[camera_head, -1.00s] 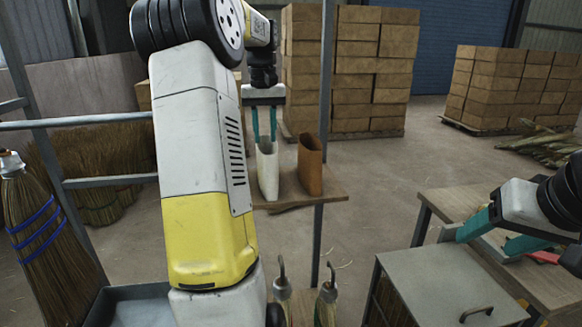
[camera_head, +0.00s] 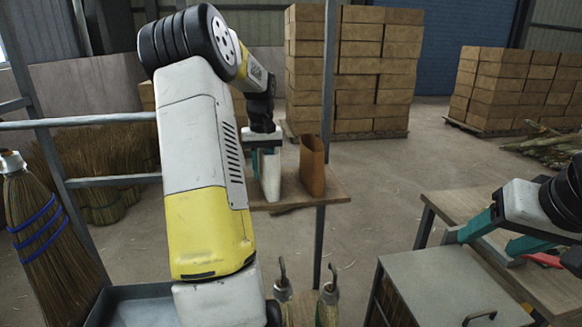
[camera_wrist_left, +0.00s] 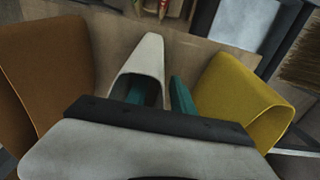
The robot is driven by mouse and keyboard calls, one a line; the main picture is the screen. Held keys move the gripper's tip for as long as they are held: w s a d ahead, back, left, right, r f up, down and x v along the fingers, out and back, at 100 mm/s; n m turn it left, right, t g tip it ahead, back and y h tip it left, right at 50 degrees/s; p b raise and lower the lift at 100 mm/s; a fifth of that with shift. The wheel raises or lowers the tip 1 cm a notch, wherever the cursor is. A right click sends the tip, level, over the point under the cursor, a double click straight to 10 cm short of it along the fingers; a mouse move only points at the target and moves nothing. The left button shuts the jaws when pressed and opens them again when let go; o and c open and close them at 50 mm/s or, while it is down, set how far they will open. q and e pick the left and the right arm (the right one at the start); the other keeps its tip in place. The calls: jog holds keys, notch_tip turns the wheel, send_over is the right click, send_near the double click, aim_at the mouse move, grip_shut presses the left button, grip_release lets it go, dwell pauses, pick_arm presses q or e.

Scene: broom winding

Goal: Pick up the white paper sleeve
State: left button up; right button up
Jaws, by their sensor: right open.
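The white paper sleeve (camera_head: 271,178) stands upright on a small wooden shelf (camera_head: 325,190). It also shows in the left wrist view (camera_wrist_left: 148,58), its open mouth facing my gripper. My left gripper (camera_head: 266,158) is down at the sleeve's top. In the left wrist view my left gripper (camera_wrist_left: 160,95) has one teal finger in the sleeve's mouth and the other outside its right wall, with a gap between them, so it looks open. My right gripper (camera_head: 486,240) is open and empty over the workbench at the right.
A brown sleeve (camera_head: 312,166) stands close to the right of the white one in the head view. A yellow sleeve (camera_wrist_left: 238,98) is on its other side in the left wrist view. A metal post (camera_head: 326,90) rises at the shelf. A grey cabinet (camera_head: 440,275) stands front right.

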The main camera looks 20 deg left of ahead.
pick_arm(q)
jog(key=shift+f, duration=0.35)
grip_shut()
